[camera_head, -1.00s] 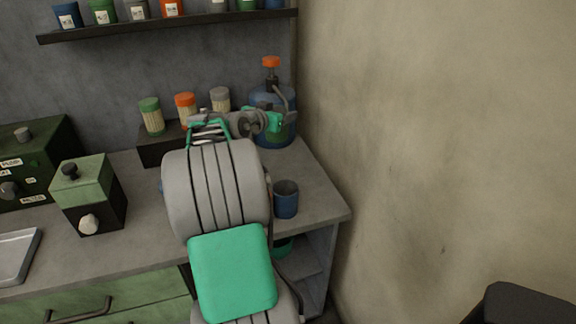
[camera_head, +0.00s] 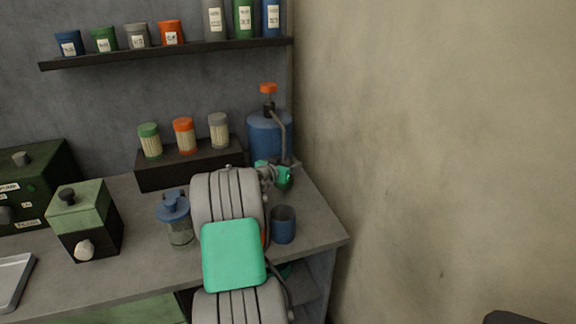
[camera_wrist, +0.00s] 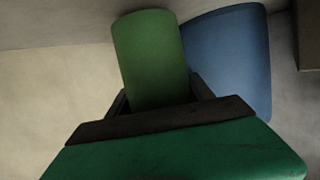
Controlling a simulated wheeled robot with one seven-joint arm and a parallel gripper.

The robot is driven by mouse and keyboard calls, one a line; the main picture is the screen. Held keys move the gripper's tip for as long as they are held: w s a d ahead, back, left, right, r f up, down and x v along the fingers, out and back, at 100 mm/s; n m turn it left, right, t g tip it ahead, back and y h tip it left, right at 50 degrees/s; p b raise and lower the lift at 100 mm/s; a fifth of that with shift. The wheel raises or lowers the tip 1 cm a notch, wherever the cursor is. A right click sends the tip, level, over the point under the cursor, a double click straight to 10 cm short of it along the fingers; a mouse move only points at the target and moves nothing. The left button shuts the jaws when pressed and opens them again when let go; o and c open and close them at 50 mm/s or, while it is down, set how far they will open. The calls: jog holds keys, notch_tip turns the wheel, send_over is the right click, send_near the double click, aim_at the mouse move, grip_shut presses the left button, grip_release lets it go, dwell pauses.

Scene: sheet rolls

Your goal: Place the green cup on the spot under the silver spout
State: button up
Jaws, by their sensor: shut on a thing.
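The green cup (camera_head: 286,179) is beside the foot of the blue tank (camera_head: 265,138) at the back right of the counter. My gripper (camera_head: 275,174) is shut on the cup; my arm partly hides it. In the wrist view, the green cup (camera_wrist: 150,58) stands between the fingers of my gripper (camera_wrist: 158,98), with the blue tank (camera_wrist: 232,50) just to its right. The silver spout (camera_head: 281,127) curves down from the tank's orange-topped pump, above the cup. The spot itself is hidden, and I cannot tell whether the cup touches the counter.
A dark blue cup (camera_head: 283,226) stands near the counter's right edge. A glass jar with a blue lid (camera_head: 177,219) and a green-black box (camera_head: 87,222) stand to the left. A dark rack (camera_head: 190,165) holds three shakers. The wall (camera_head: 420,150) is close on the right.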

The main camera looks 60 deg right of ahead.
jog(key=shift+d+f, duration=0.45)
jog(key=shift+d, duration=0.15)
jog(key=shift+a+f, duration=0.1)
jog(key=shift+f, duration=0.3)
jog(key=o, duration=1.6)
jog(key=shift+o, duration=0.2)
jog(key=shift+r, duration=0.1)
jog(key=shift+r, duration=0.25)
jog(key=v, duration=1.2)
jog(key=shift+f+b, duration=0.15)
jog(key=shift+b, duration=0.15)
